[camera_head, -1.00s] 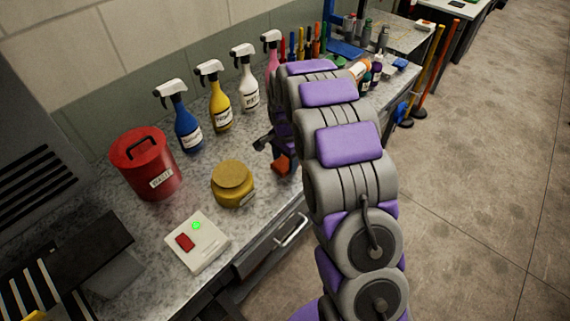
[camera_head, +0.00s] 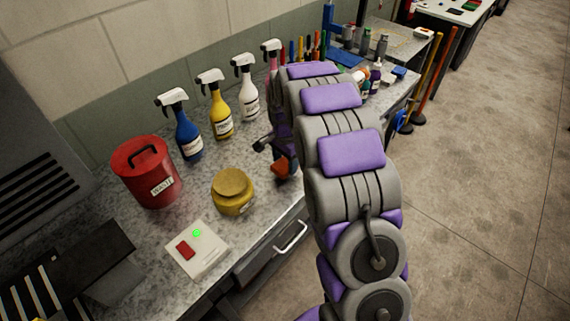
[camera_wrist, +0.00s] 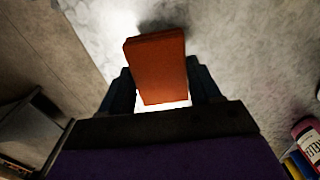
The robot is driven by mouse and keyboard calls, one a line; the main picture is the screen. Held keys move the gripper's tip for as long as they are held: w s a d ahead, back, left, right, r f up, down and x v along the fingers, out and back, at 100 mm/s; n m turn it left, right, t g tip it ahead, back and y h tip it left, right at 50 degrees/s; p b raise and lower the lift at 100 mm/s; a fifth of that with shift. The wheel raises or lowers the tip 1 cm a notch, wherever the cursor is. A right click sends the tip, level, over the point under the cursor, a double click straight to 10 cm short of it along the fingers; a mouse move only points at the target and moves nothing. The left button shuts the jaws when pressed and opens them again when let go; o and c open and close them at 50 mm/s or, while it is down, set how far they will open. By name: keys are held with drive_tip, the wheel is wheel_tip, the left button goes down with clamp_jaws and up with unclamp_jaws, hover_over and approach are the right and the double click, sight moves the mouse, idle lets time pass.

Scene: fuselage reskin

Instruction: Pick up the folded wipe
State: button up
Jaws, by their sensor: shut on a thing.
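The folded wipe is an orange-red block-like pad (camera_wrist: 156,66) between my gripper's two dark fingers (camera_wrist: 160,92) in the wrist view. The fingers press on its left and right sides. In the head view the wipe (camera_head: 281,170) shows as a small orange-red patch just beyond my arm, by the bench's front edge. My gripper (camera_head: 272,152) is partly hidden behind my arm there. The wipe is over the grey speckled bench top (camera_head: 130,235); a dark shadow lies beside it in the wrist view. I cannot tell its exact height above the surface.
A yellow jar (camera_head: 233,192) stands left of my gripper. A red waste bin (camera_head: 146,172), a white box with a green light (camera_head: 197,249) and several spray bottles (camera_head: 220,105) stand on the bench. A drawer handle (camera_head: 290,237) juts from its front. Open floor lies right.

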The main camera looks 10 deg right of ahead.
drive_tip(key=shift+s+r, duration=0.2)
drive_tip(key=shift+r, duration=0.2)
drive_tip(key=s+a+r+p, duration=0.1)
drive_tip(key=s+a+p, duration=0.1)
drive_tip(key=s, duration=1.3)
drive_tip(key=shift+s+a+r+p, duration=0.15)
drive_tip(key=shift+s+a+p, duration=0.1)
drive_tip(key=shift+p, duration=0.1)
